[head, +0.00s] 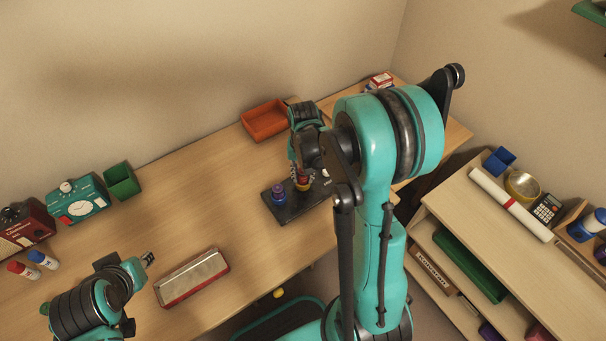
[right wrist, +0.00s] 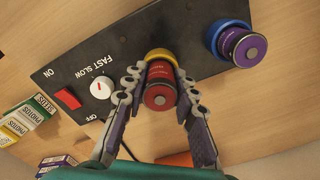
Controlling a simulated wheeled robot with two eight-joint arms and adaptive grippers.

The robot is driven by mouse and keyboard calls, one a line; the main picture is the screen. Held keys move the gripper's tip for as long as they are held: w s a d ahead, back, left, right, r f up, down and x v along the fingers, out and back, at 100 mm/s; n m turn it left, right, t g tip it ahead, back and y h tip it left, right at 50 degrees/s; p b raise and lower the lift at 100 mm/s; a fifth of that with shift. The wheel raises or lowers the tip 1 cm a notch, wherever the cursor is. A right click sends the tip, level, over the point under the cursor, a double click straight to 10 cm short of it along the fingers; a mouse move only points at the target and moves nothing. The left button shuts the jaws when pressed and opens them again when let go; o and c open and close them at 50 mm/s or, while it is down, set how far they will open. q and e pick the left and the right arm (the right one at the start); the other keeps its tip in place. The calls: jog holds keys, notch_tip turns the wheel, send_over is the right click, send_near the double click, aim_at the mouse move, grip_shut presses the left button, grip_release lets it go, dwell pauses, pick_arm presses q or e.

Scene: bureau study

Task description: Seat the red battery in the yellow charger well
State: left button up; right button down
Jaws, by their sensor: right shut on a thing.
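The red battery (right wrist: 160,88) is between the fingers of my right gripper (right wrist: 160,93), which is shut on it. It also shows small in the head view (head: 303,175). Its lower end is at the yellow charger well (right wrist: 159,54), whose rim shows just beyond it; I cannot tell how deep it sits. The black charger (right wrist: 75,60) also holds a blue well (right wrist: 222,30) with a purple battery (right wrist: 247,48) standing in it. My left gripper (head: 148,259) is away at the lower left of the head view, apart from the charger; its jaw opening is unclear.
The charger has a red switch (right wrist: 67,98) and a white dial (right wrist: 102,88). A metal-lidded red case (head: 192,277) lies on the desk. An orange tray (head: 265,120) stands behind the charger. Small boxes (right wrist: 28,118) are near it.

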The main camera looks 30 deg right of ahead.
jog(key=shift+s+a+f+b, duration=0.1)
jog(key=shift+s+f+b, duration=0.2)
jog(key=shift+f, duration=0.1)
jog(key=c, duration=1.5)
grip_release()
jog(key=shift+o, duration=0.2)
jog(key=shift+w+f, duration=0.2)
jog(key=shift+w, duration=0.05)
jog(key=shift+r, duration=0.1)
jog(key=shift+s, duration=0.1)
jog(key=shift+r, duration=0.1)
jog(key=shift+r+p, duration=0.75)
jog(key=shift+r, duration=0.1)
notch_tip(320, 180, up, 9)
jog(key=p, duration=0.7)
jog(key=shift+r, duration=0.2)
